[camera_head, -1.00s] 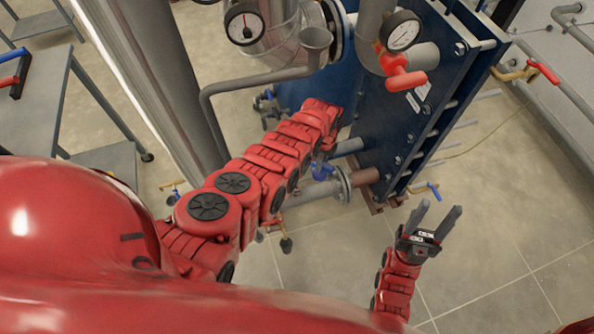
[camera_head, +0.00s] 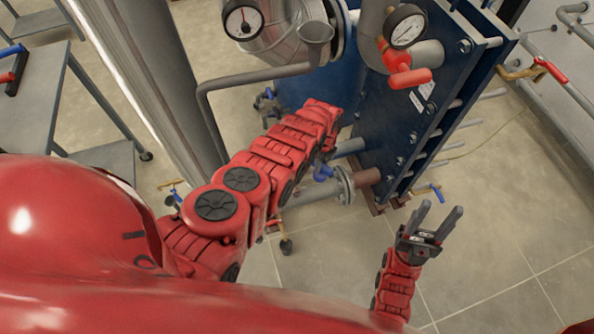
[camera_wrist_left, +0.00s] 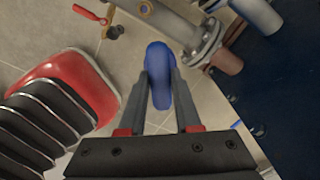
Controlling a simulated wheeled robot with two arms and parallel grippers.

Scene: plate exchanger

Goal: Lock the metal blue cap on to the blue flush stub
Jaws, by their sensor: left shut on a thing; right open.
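In the left wrist view a smooth blue piece (camera_wrist_left: 158,62), which I take for the metal blue cap, sits between the fingers of my left gripper (camera_wrist_left: 161,88). The gripper is shut on it, with tiled floor behind. In the head view my left forearm hides most of that gripper; a bit of blue (camera_head: 322,172) shows just below the arm, beside the flanged pipe, probably the same piece. I cannot make out the blue flush stub for certain. My right gripper (camera_head: 437,221) is open and empty, over bare floor at the lower right.
The dark blue exchanger frame (camera_head: 425,110) stands right of my left arm. Floor at the lower right is clear.

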